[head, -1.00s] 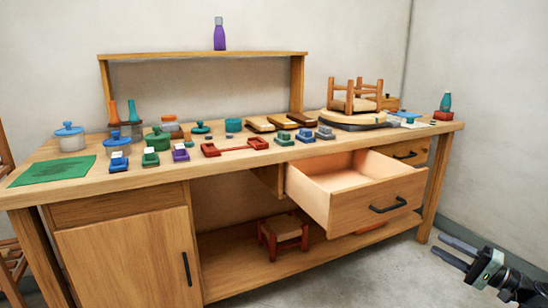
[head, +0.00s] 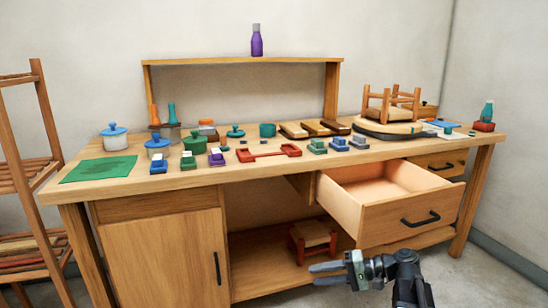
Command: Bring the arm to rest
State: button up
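My gripper (head: 312,274) is low in the lower middle of the head view, in front of the workbench (head: 125,205). Its two fingers point left and stand apart with nothing between them. The folded links of my arm show to its right, at the bottom edge of the picture. The gripper appears below the open drawer (head: 408,218) and overlaps the bench's lower shelf in the picture. Whether it touches anything there cannot be told, but no contact shows.
The open drawer juts out from the bench and looks empty. A small stool (head: 312,240) stands on the lower shelf. A wooden rack (head: 45,118) is at the left. Bare floor (head: 475,275) shows at the right.

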jog(key=s+a+f+n+g+h+p, duration=0.1)
jog(key=s+a+f+g+h, duration=0.15)
jog(key=a+f+h, duration=0.2)
jog(key=s+a+f+n+g+h, duration=0.1)
jog(key=s+a+f+h, duration=0.25)
jog(key=f, duration=0.25)
jog(key=s+d+f+h, duration=0.1)
jog(key=d+f+h, duration=0.45)
jog(key=d, duration=0.55)
notch_tip(320, 180, up, 39)
jog(key=p, duration=3.8)
jog(key=shift+t+h, duration=0.35)
jog(key=shift+w, duration=0.1)
